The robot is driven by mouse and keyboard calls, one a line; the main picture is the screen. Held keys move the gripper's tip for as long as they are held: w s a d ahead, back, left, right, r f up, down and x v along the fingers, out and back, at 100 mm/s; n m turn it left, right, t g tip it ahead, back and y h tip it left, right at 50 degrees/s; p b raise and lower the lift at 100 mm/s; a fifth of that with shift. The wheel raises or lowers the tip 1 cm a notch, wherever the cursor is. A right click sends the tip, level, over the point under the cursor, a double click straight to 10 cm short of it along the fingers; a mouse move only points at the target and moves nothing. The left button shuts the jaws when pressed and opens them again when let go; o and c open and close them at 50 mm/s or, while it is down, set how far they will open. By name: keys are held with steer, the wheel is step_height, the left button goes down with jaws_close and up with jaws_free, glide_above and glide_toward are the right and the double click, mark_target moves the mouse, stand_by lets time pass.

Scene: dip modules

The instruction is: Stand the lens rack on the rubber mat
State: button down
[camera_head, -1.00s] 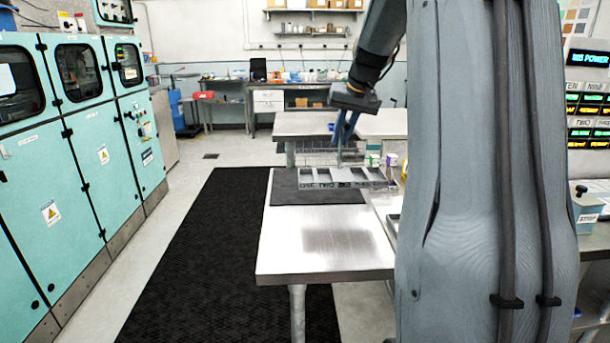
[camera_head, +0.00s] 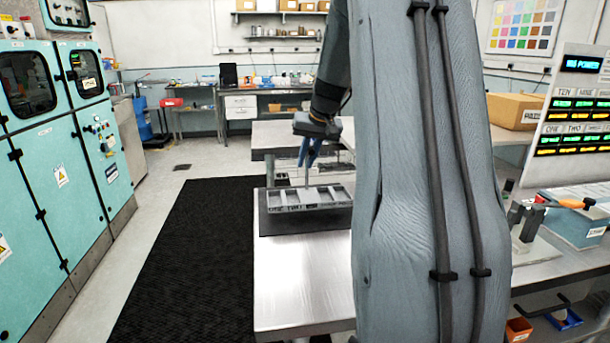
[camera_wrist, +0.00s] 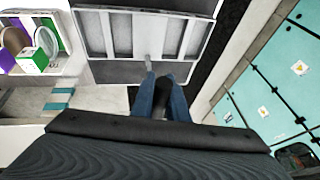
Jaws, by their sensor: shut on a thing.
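The lens rack (camera_head: 322,207) is a long grey rack with a row of open compartments and a lettered front face. My gripper (camera_head: 307,183) is shut on a thin upright part of the rack, and the rack looks level. The dark rubber mat (camera_head: 300,228) lies on the metal table, with its front part showing below the rack. I cannot tell whether the rack touches the mat or is slightly above it. In the wrist view the rack (camera_wrist: 122,35) fills the upper middle, just beyond my fingertips (camera_wrist: 160,78).
The bare front of the metal table (camera_head: 300,275) is clear. Teal cabinets (camera_head: 85,150) stand at the left beyond a black floor mat (camera_head: 185,260). In the wrist view, white, green and purple boxes (camera_wrist: 33,60) lie left of the rack. A second bench with a panel is at the right.

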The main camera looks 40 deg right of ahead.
steer(key=p, duration=0.1)
glide_above(307, 195)
steer(key=shift+w+f, duration=0.15)
steer(key=shift+f, duration=2.1)
steer(key=c, duration=1.7)
jaws_free()
steer(key=shift+f, duration=0.1)
steer(key=shift+c, duration=0.2)
steer(key=shift+r, duration=0.35)
steer(key=b+v, duration=0.2)
steer(key=v, duration=0.9)
steer(key=shift+s+r, duration=0.25)
steer(key=shift+a, duration=0.15)
